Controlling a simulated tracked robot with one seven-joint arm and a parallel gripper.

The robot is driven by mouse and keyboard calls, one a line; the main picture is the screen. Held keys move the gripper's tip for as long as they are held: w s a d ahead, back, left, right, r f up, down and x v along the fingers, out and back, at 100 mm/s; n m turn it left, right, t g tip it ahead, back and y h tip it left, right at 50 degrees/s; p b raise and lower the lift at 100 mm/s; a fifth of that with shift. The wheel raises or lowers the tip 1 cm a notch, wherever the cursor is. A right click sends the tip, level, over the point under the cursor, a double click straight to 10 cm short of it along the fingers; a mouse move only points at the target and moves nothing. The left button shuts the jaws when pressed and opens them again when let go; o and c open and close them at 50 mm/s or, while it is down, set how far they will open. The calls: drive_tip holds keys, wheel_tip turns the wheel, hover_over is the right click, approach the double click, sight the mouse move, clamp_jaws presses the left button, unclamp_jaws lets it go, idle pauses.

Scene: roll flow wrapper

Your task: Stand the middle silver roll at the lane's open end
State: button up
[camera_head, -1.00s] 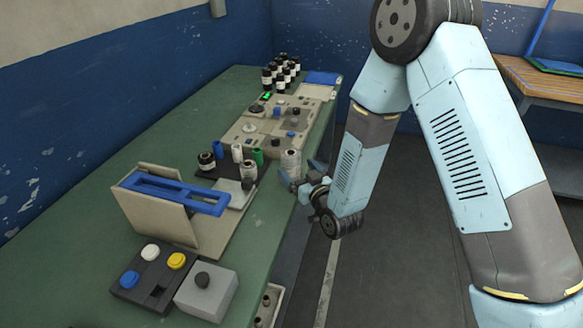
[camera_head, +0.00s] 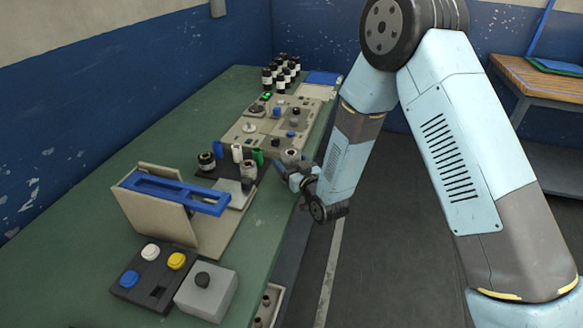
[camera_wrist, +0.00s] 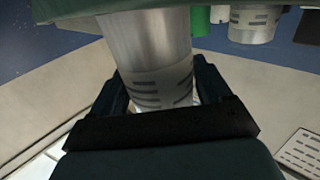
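A silver roll (camera_head: 291,155) with a dash-marked label stands upright near the right edge of the bench. My gripper (camera_head: 296,178) is at it from the front right and hides its lower part. In the wrist view the roll (camera_wrist: 152,50) lies between the two fingers of my gripper (camera_wrist: 165,88). The fingers sit close along both its sides; I cannot tell whether they press on it. A second silver roll (camera_head: 248,169) stands to its left, by the dark pad (camera_head: 214,174). A beige lane-like fixture with a blue frame (camera_head: 175,192) is nearer the camera.
Dark, blue, white and green rolls stand around the pad. A beige control panel (camera_head: 255,128) and several dark bottles (camera_head: 280,72) are behind. A button box (camera_head: 150,276) and grey box (camera_head: 207,291) are in front. The floor (camera_head: 400,230) to the right is clear.

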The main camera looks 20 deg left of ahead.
drive_tip(key=c, duration=1.1)
drive_tip(key=shift+o, duration=0.2)
drive_tip(key=shift+r, duration=0.15)
